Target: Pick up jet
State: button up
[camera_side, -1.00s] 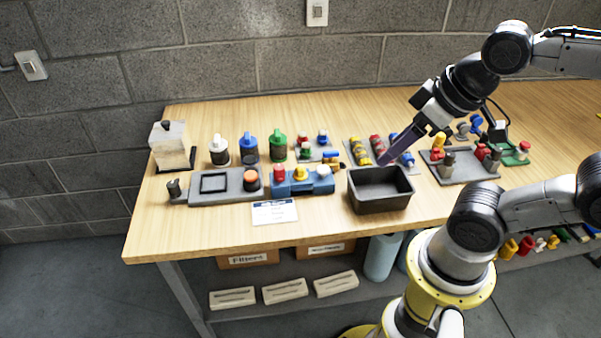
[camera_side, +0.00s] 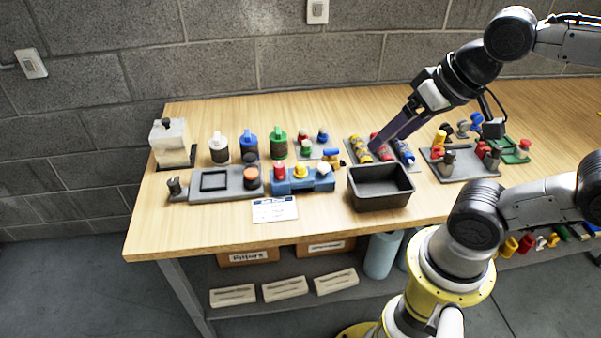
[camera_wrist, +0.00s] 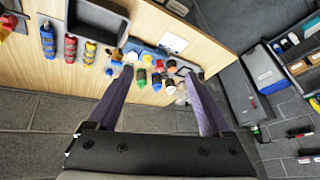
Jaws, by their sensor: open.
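No part is labelled as the jet, and I cannot tell which one it is. Three banded cylinders lie on a grey pad behind the black bin: yellow (camera_side: 359,150), red (camera_side: 376,143) and blue (camera_side: 404,153). In the wrist view the yellow (camera_wrist: 90,52), red (camera_wrist: 70,48) and blue (camera_wrist: 48,40) cylinders lie left of my fingers. My gripper (camera_side: 378,147) is open and empty, tilted, its purple fingers partly covering the red cylinder in the side view. In the wrist view its fingers (camera_wrist: 163,71) are spread apart, with small capped bottles beyond them.
The empty black bin (camera_side: 381,205) stands at the table's front. Capped bottles, white (camera_side: 219,150), blue (camera_side: 249,147) and green (camera_side: 278,146), stand left of the pad. A blue block (camera_side: 303,187) holds coloured knobs. A grey tray (camera_side: 458,177) is at right. The front strip is mostly clear.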

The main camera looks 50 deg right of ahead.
jog(key=w+r+m, duration=0.3)
jog(key=w+m, duration=0.1)
jog(key=m, duration=0.1)
jog(key=m+g, duration=0.5)
jog(key=m, duration=0.7)
send_over(302, 163)
notch_tip(302, 163, down, 11)
jog(key=shift+g, duration=0.4)
jog(key=f, duration=1.1)
jog(key=shift+s+d, duration=0.1)
jog(key=shift+s, duration=0.3)
jog(key=shift+w+f, duration=0.15)
jog(key=shift+f, duration=1.35)
jog(key=shift+w+f, duration=0.1)
jog(key=shift+f, duration=1.4)
grip_shut()
